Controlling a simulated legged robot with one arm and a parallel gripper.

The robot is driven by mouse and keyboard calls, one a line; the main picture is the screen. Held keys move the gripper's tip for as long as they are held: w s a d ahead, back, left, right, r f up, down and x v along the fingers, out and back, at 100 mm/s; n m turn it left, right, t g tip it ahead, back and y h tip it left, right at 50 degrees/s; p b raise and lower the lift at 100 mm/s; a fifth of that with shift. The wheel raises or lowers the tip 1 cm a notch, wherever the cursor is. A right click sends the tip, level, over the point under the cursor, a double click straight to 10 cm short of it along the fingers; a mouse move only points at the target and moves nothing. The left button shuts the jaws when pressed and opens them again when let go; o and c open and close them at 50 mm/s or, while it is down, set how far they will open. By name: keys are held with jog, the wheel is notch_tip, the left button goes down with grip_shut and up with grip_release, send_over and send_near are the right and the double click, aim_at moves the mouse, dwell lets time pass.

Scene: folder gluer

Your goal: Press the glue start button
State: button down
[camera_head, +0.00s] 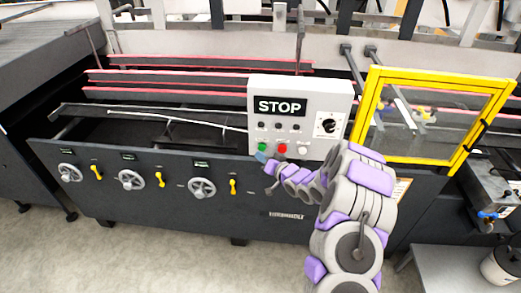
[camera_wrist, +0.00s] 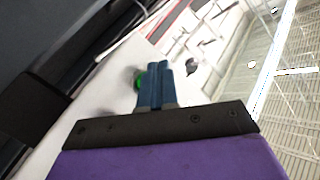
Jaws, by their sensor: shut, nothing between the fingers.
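A white control box (camera_head: 340,100) with a black STOP sign (camera_head: 280,106) stands on the machine's front. Low on its face are a green button (camera_head: 263,147) and a red button (camera_head: 282,148) to its right. No readable label marks the glue start button. My gripper (camera_head: 260,157) is shut and empty, its blue fingertips just below the green button in the head view. In the wrist view, my gripper (camera_wrist: 157,68) points at the white panel, and the green button (camera_wrist: 138,82) shows beside the fingers, partly hidden by them. I cannot tell whether they touch.
A black rotary knob (camera_head: 329,126) sits on the box's right side. A yellow-framed guard (camera_head: 449,163) stands to the right of the box. Handwheels (camera_head: 202,188) and yellow handles (camera_head: 160,180) line the dark front panel below left. The floor in front is clear at left.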

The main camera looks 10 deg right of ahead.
jog(key=shift+w+d+p, duration=0.35)
jog(key=shift+d+p, duration=0.25)
jog(key=shift+d, duration=0.05)
jog(key=shift+a, duration=0.15)
jog(key=shift+w+d+r+p, duration=0.1)
jog(key=shift+w+d+p, duration=0.15)
jog(key=shift+w+p, duration=0.15)
dwell(0.4)
jog(key=shift+s+a, duration=0.6)
jog(key=shift+s, duration=0.2)
